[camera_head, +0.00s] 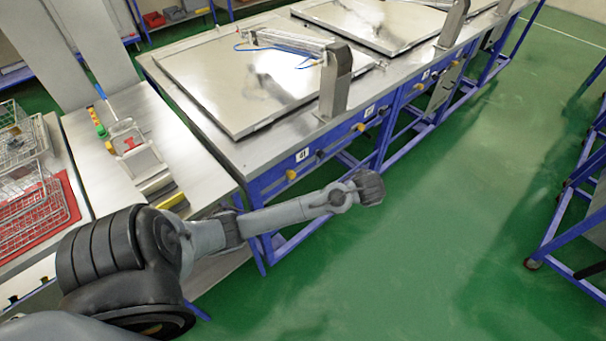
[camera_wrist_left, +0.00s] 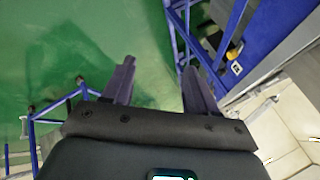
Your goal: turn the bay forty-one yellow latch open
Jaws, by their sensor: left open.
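The bay forty-one yellow latch (camera_head: 291,174) is a small round knob on the blue front rail of the near bench, just below and left of the white "41" label (camera_head: 302,155). My left arm reaches in from the left, and its dark wrist end is over the aisle, to the right of this latch and apart from it. In the left wrist view my left gripper (camera_wrist_left: 157,70) has its two dark fingers spread, with only green floor between them. A yellow latch (camera_wrist_left: 233,50) beside a white label (camera_wrist_left: 236,68) shows there, right of the fingers; its number is unreadable.
Other yellow knobs (camera_head: 360,127) sit farther along the rail. A metal lid panel (camera_head: 240,80) lies on the bench top, with an upright metal post (camera_head: 335,82) at its front edge. The green aisle (camera_head: 430,220) is open floor. Blue-framed tables (camera_head: 570,210) stand on the right.

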